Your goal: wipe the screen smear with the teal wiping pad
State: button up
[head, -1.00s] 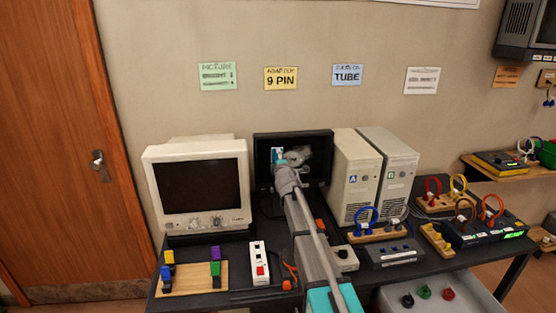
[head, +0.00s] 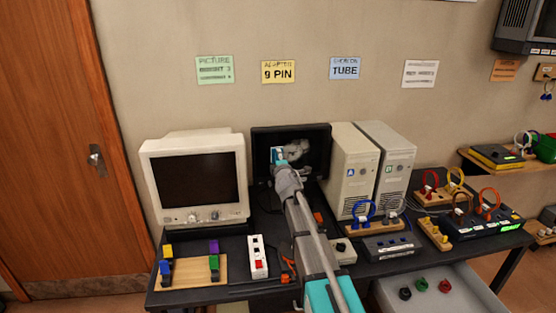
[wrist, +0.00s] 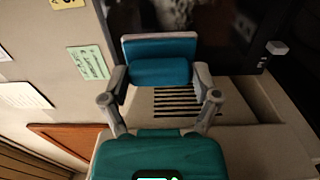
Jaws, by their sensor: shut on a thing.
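My gripper (wrist: 160,78) is shut on the teal wiping pad (wrist: 160,48), which has a pale backing edge and sits between the two fingers. In the head view the pad (head: 277,155) shows as a small blue-teal patch in front of the left half of the dark flat screen (head: 318,170). A pale grey smear (head: 299,148) shows on that screen just right of the pad, partly behind my gripper. The screen (wrist: 225,25) also fills the top of the wrist view. I cannot tell whether the pad touches the screen.
A beige monitor (head: 160,150) stands left of the screen, and two beige computer towers (head: 350,190) stand close on its right. A power strip (head: 258,257), a wooden block rack (head: 198,271) and cable stands lie on the dark desk.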

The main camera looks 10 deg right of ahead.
jog(key=shift+s, duration=0.15)
jog(key=shift+s, duration=1.4)
jog(key=shift+s, duration=0.1)
dwell(0.4)
